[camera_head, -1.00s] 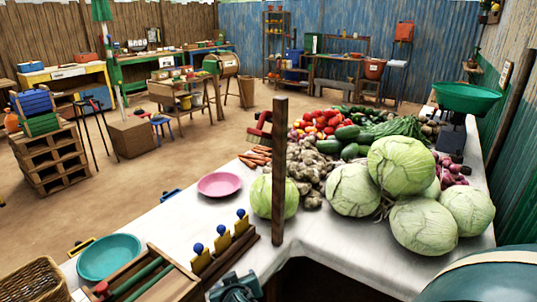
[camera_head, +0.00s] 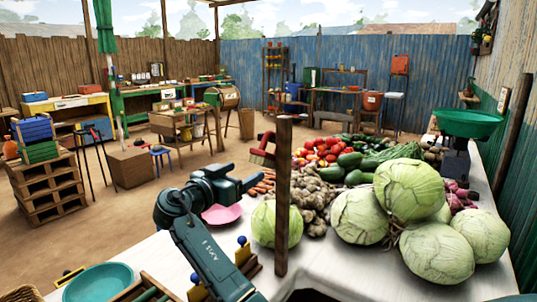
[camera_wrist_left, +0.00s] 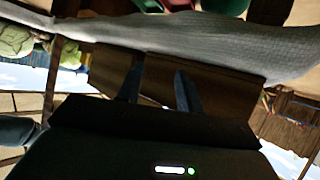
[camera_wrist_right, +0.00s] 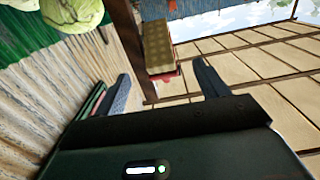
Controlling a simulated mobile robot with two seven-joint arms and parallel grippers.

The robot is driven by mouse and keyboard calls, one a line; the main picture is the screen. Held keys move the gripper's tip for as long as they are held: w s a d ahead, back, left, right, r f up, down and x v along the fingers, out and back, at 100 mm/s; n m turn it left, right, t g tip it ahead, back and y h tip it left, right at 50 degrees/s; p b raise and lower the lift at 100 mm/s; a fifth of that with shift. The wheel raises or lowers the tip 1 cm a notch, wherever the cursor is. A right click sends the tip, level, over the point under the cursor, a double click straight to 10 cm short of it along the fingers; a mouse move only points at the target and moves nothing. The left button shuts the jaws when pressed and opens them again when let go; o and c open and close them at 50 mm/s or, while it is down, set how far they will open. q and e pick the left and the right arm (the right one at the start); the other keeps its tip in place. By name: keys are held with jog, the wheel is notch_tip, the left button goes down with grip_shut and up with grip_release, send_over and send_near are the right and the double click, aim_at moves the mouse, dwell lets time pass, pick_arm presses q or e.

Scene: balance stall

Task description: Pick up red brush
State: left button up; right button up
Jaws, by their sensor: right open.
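The red brush (camera_head: 263,151) is at the upper part of the wooden post (camera_head: 282,200) in the head view, on its left side. My right gripper (camera_head: 258,177) is open and empty, close to the brush and below it in the picture. In the right wrist view, the brush's pale bristle block (camera_wrist_right: 157,45) and a bit of its red body appear between the open fingers (camera_wrist_right: 162,70), apparently just beyond the tips. My left gripper (camera_wrist_left: 156,78) shows only in its wrist view, fingers apart and empty, in front of a brown board (camera_wrist_left: 215,95).
The white-topped stall table (camera_head: 335,255) carries cabbages (camera_head: 435,250), other vegetables and a pink plate (camera_head: 222,214), partly behind my right arm. A teal bowl (camera_head: 98,284) is at the front left. A green scale pan (camera_head: 468,123) stands at the right. The post stands close beside the right gripper.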

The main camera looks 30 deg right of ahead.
aim_at(258, 164)
jog(key=p+x, duration=0.2)
jog(key=x, duration=0.4)
jog(key=shift+d+r, duration=0.15)
jog(key=shift+d, duration=0.1)
jog(key=shift+w+d, duration=0.15)
jog(key=shift+d, duration=0.2)
pick_arm(q)
jog(key=shift+s+r, duration=0.1)
jog(key=shift+r, duration=0.5)
jog(key=shift+a, duration=0.1)
pick_arm(e)
jog(key=shift+c, duration=0.4)
jog(key=c, duration=1.1)
jog(key=shift+c, duration=0.2)
